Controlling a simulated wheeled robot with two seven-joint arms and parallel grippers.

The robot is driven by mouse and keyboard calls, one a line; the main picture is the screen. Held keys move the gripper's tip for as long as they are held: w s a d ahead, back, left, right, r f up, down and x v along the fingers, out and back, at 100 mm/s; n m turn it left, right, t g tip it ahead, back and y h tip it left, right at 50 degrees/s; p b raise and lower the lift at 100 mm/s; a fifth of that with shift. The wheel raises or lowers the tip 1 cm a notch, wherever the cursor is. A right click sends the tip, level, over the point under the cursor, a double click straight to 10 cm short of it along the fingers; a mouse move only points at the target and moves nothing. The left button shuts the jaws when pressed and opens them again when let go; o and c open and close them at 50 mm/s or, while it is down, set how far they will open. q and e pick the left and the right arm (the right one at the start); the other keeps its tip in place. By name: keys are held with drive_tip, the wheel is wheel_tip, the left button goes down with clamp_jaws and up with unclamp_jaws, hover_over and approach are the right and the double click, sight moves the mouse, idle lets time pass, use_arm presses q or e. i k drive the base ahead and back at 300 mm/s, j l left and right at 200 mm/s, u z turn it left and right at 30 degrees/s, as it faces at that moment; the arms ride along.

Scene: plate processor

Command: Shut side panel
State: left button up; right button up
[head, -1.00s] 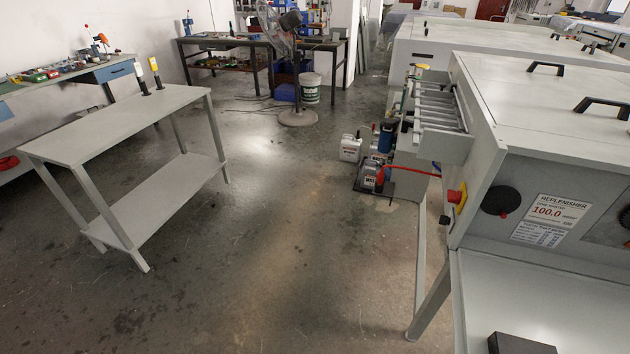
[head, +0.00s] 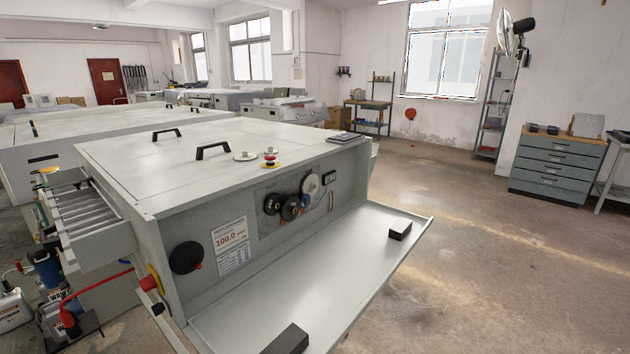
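The side panel (head: 330,265) of the plate processor (head: 150,160) is open in the head view. It hangs folded out from the machine's near side like a shelf, with its free edge toward the lower right. Two black blocks sit on its inner face, one near the right corner (head: 400,230) and one at the bottom of the picture (head: 288,340). The opened side shows several round knobs and wheels (head: 290,207) and a white replenisher label (head: 230,245). Neither of my grippers is in view.
Open concrete floor (head: 480,250) lies right of the panel. A grey drawer cabinet (head: 558,165) and a metal shelf stand (head: 495,105) are at the back right. White containers (head: 12,308) and a red hose (head: 95,285) are at the lower left. Lids with black handles top the machine.

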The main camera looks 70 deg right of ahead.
sight(308, 301)
drive_tip(key=z, duration=1.8)
drive_tip(key=u, duration=0.45)
drive_tip(key=l+u, duration=0.3)
drive_tip(key=u, duration=0.2)
drive_tip(key=i+l+u, duration=0.1)
drive_tip(key=l+u, duration=0.2)
drive_tip(key=u, duration=0.2)
drive_tip(key=l+u, duration=0.3)
drive_tip(key=u, duration=0.2)
drive_tip(key=k+l+u, duration=0.15)
drive_tip(key=u, duration=0.35)
drive_tip(key=k+l+u, duration=0.15)
drive_tip(key=l+u, duration=0.3)
drive_tip(key=j, duration=0.1)
